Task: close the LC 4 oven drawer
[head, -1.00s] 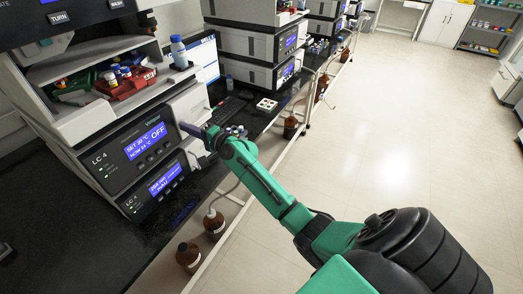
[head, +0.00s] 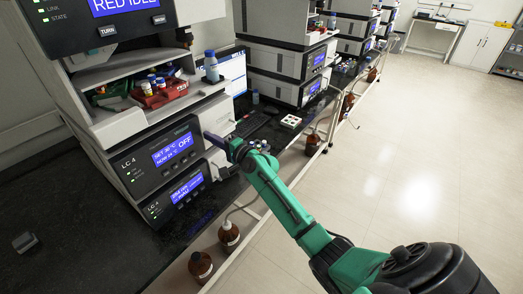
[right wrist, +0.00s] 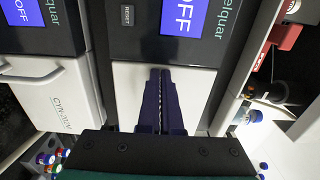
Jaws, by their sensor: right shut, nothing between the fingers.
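The LC 4 oven (head: 158,160) stands in the stack at left, with a dark front and a blue display reading OFF. Its white drawer front (head: 217,113) is at the right end of the dark panel. It also shows in the right wrist view (right wrist: 195,90). My right gripper (head: 210,137) is shut and empty, its purple fingers (right wrist: 161,75) pointing at the white front. Whether they touch it, and whether the drawer is fully flush, I cannot tell. My left gripper is not in view.
A second LC 4 unit (head: 175,200) sits directly below. Above is a shelf with a red tray (head: 160,95) and a blue-capped bottle (head: 211,68). Brown bottles (head: 229,237) stand below the bench edge. The floor (head: 330,200) at right is clear.

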